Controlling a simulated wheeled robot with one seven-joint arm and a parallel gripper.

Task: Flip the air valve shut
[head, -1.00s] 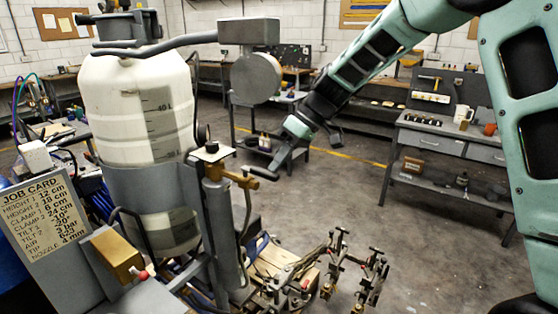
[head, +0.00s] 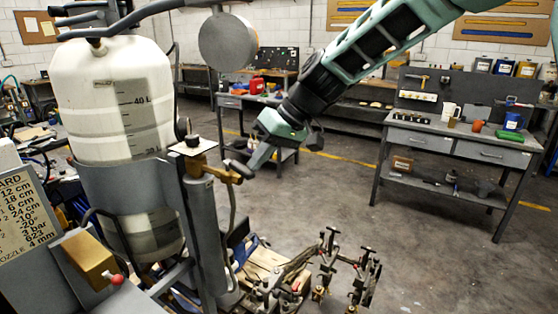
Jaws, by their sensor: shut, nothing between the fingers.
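My gripper (head: 240,167) is shut and empty, reaching down from the upper right. Its dark tips are at the outer end of a brass valve fitting (head: 218,173) on the grey upright tube beside the white tank. The tips overlap the fitting's end in the picture; I cannot tell whether they touch it. The fitting sticks out to the right below a small plate with a dark knob. Its lever position is not clear, as the gripper covers part of it. A brass block (head: 90,258) with a red knob (head: 117,279) sits at lower left.
The white tank (head: 115,100) stands left of the gripper. A round grey disc (head: 228,43) hangs above it. Several clamps and nozzles (head: 340,265) are low in front. A grey workbench (head: 460,140) stands at right, with open floor before it.

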